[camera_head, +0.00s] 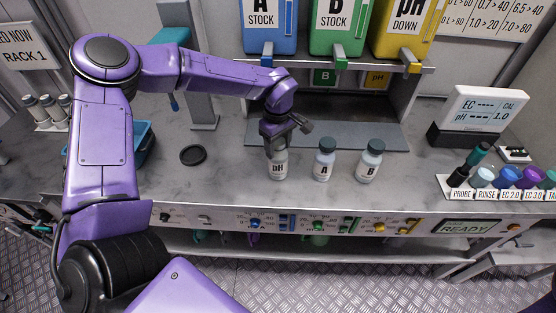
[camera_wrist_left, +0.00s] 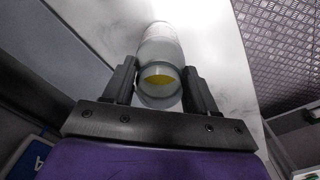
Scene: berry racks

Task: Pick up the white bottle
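A white bottle labelled pH (camera_head: 278,168) stands upright on the grey bench. Its top is partly hidden by my left gripper (camera_head: 277,140), which points down over it from above. In the left wrist view, the open mouth of the bottle (camera_wrist_left: 158,92) shows yellow inside. The two dark fingers of my left gripper (camera_wrist_left: 160,82) lie on either side of the bottle, very close to it. Whether they press on it cannot be told. My right gripper is not in view.
Capped bottles A (camera_head: 323,163) and B (camera_head: 369,163) stand to the right. A dark round disc (camera_head: 193,155) lies to the left. Stock containers stand behind on a shelf (camera_head: 340,68).

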